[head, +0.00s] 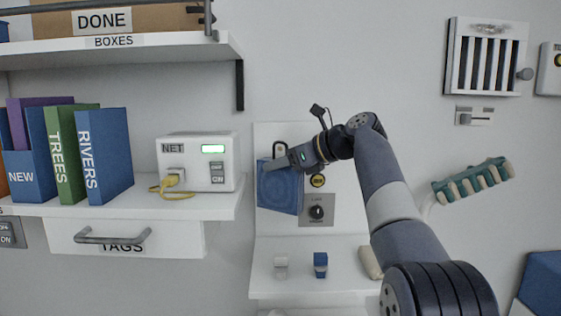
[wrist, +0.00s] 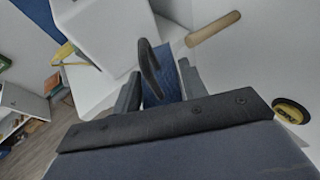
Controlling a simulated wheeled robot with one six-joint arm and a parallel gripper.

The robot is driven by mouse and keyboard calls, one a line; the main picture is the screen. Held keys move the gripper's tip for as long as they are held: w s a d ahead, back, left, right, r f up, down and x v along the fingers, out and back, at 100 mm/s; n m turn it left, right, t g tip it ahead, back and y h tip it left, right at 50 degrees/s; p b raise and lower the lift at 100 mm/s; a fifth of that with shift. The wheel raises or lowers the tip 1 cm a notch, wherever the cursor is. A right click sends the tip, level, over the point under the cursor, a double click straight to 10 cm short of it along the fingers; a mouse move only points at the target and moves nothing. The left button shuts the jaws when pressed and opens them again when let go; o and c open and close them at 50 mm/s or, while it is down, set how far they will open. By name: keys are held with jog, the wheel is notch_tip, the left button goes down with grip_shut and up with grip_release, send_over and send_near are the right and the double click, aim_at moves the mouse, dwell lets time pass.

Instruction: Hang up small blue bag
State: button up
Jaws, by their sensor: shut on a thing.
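The small blue bag (head: 279,190) hangs in front of the white back panel, right of the shelf. My gripper (head: 277,164) is shut on its upper part and holds it above the lower ledge. In the wrist view the bag (wrist: 160,92) shows as a blue strip between the fingers of my gripper (wrist: 158,88). Its dark handle loop (wrist: 149,70) stands up in front of them. A wooden peg (wrist: 213,28) sticks out at the upper right of the wrist view, apart from the loop. I cannot make out the peg in the head view.
The NET box (head: 198,162) with its yellow cable stands on the shelf to the left. A yellow button (head: 317,181) and a dark knob (head: 316,212) are right of the bag. Small white and blue blocks (head: 320,264) stand on the ledge below.

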jog(key=w+f+p, duration=0.1)
jog(key=w+p, duration=0.2)
jog(key=w, duration=0.3)
jog(key=shift+w, duration=0.3)
dwell(0.3)
jog(key=shift+w+f, duration=0.1)
jog(key=shift+f, duration=0.15)
dwell(0.5)
jog(key=o, duration=1.3)
jog(key=shift+o, duration=0.5)
jog(key=shift+d+r, duration=0.1)
